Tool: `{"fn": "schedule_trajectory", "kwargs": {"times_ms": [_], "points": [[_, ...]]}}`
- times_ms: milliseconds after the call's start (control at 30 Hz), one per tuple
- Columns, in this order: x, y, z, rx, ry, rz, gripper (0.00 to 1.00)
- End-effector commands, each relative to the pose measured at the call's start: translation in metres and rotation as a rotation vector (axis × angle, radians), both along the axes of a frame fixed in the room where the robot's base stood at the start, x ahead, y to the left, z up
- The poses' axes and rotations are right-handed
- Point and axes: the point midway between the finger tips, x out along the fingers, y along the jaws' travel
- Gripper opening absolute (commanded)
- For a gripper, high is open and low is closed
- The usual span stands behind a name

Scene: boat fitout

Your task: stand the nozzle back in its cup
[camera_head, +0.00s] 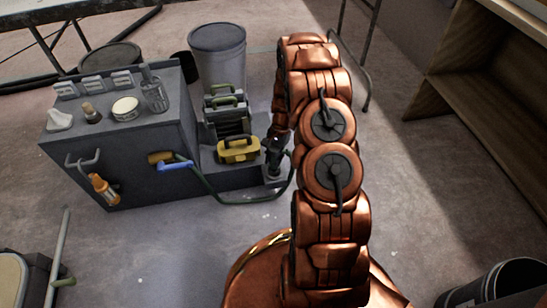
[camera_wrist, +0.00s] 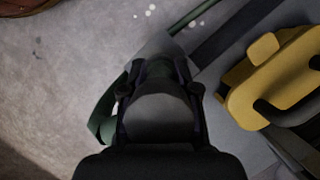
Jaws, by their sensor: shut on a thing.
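My gripper (camera_head: 277,148) reaches down beside the yellow-handled case, at the right end of a low grey plinth. In the wrist view my gripper (camera_wrist: 160,88) is shut on a dark grey rounded piece, the nozzle (camera_wrist: 158,112), held between both fingers. A green hose (camera_head: 232,201) loops from the cabinet's side to the spot under my gripper; it also shows in the wrist view (camera_wrist: 106,118). A grey holder, apparently the cup (camera_head: 276,172), stands below my gripper. The nozzle's lower end is hidden, so I cannot tell whether it is inside the cup.
A yellow case (camera_head: 238,151) stands close left of my gripper. A grey cabinet (camera_head: 130,155) carries jars and a bottle; a blue fitting (camera_head: 175,166) and an orange bottle (camera_head: 103,189) are on its front. A wooden shelf (camera_head: 480,95) is right. The floor in front is clear.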

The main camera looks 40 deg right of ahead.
Motion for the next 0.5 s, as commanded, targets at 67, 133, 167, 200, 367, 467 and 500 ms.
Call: {"fn": "schedule_trajectory", "kwargs": {"times_ms": [67, 133, 167, 200, 367, 467, 500], "points": [[-0.0001, 0.0002, -0.0023, 0.0, 0.0, 0.0, 0.0], [-0.0002, 0.0002, -0.0044, 0.0, 0.001, 0.0, 0.0], [-0.0002, 0.0002, -0.0053, 0.0, 0.0, 0.0, 0.0], [-0.0001, 0.0001, -0.0065, 0.0, 0.001, 0.0, 0.0], [-0.0002, 0.0, -0.0077, 0.0, 0.0, 0.0, 0.4], [-0.0002, 0.0, -0.0077, 0.0, 0.001, 0.0, 0.51], [-0.0003, 0.0001, -0.0077, 0.0, 0.001, 0.0, 0.55]]}}
